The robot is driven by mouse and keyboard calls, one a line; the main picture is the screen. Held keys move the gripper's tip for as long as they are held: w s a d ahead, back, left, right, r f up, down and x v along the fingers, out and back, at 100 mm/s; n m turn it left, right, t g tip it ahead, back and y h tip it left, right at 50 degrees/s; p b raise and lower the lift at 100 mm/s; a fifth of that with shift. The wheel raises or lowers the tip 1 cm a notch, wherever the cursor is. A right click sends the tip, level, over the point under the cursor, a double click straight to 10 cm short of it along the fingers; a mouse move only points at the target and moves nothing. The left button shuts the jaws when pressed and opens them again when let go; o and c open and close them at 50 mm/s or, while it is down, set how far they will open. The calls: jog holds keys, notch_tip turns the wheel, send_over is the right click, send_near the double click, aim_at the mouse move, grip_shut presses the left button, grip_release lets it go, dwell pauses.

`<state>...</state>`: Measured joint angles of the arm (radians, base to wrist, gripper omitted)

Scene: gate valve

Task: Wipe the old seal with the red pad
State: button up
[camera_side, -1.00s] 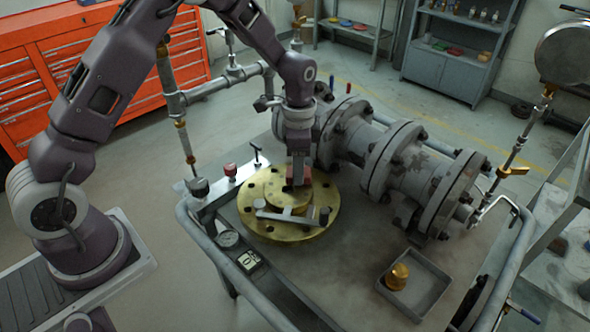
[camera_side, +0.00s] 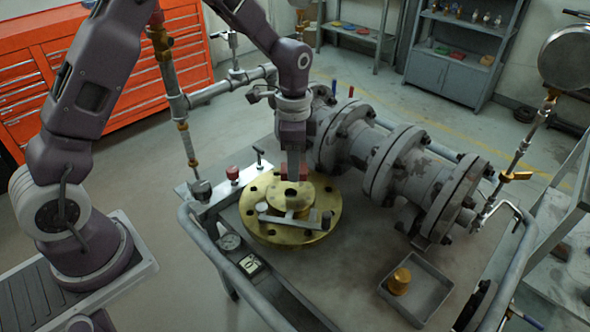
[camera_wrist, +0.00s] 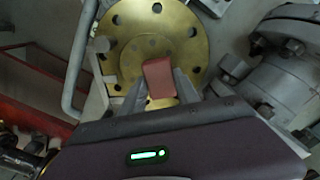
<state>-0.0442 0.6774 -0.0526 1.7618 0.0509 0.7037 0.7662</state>
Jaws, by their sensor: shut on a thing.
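My gripper (camera_side: 293,168) is shut on the red pad (camera_wrist: 158,78), and its fingers (camera_wrist: 184,83) show either side of the pad in the wrist view. The pad is also in the side view (camera_side: 294,176), just above the far part of the round brass flange (camera_side: 326,190). I cannot tell whether it touches the flange. The flange (camera_wrist: 128,18) has a ring of bolt holes and a raised round middle. A grey bar tool (camera_side: 288,219) lies across its near side. I cannot make out the old seal as a separate part.
The grey pipe valve (camera_side: 395,165) with bolted flanges stands close on the right. A tray (camera_side: 438,290) with a brass piece (camera_side: 399,281) sits at the front right.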

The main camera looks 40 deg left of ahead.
jog(key=shift+r, duration=2.15)
